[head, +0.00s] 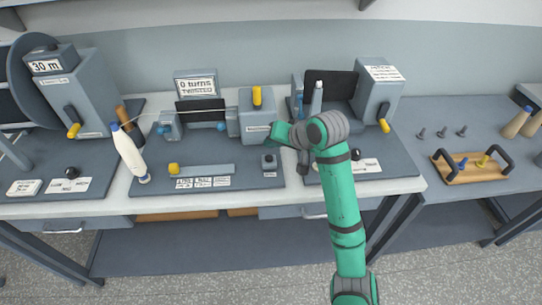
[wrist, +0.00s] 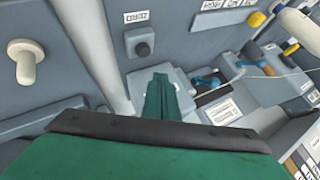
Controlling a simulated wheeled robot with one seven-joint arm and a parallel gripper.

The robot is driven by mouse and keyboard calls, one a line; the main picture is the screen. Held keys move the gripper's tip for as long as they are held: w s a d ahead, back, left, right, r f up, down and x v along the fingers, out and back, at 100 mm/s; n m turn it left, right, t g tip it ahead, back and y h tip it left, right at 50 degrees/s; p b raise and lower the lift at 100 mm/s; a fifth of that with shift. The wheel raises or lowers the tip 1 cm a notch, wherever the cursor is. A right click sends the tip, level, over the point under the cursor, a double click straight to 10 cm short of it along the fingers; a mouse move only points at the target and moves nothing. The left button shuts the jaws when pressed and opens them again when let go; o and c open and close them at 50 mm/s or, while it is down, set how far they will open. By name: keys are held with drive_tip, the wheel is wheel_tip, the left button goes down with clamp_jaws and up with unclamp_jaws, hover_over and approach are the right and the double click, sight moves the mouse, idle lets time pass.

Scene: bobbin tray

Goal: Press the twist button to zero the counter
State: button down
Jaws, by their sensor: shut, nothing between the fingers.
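The twist station's counter display (head: 196,86) reads "0 turns TWISTED". A dark round button (head: 269,160) sits on a small grey box at the right front of the station's plate. In the wrist view the button (wrist: 142,48) shows just beyond my fingertips, a little left of them. My gripper (head: 274,133) is green and shut, with nothing held. It is over the station's right side, beside the grey housing (head: 257,127) with a yellow lever. In the wrist view its closed fingers (wrist: 162,80) are apart from the button. I cannot tell their exact height.
A white bottle-shaped bobbin (head: 131,152) leans at the station's left edge. A thread runs across to the housing. A yellow knob (head: 173,169) sits on a front slider. Another machine (head: 378,92) stands to the right, and a wooden tray (head: 466,178) lies farther right.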

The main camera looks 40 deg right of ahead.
drive_tip(key=shift+r, duration=1.2)
drive_tip(key=shift+w, duration=0.1)
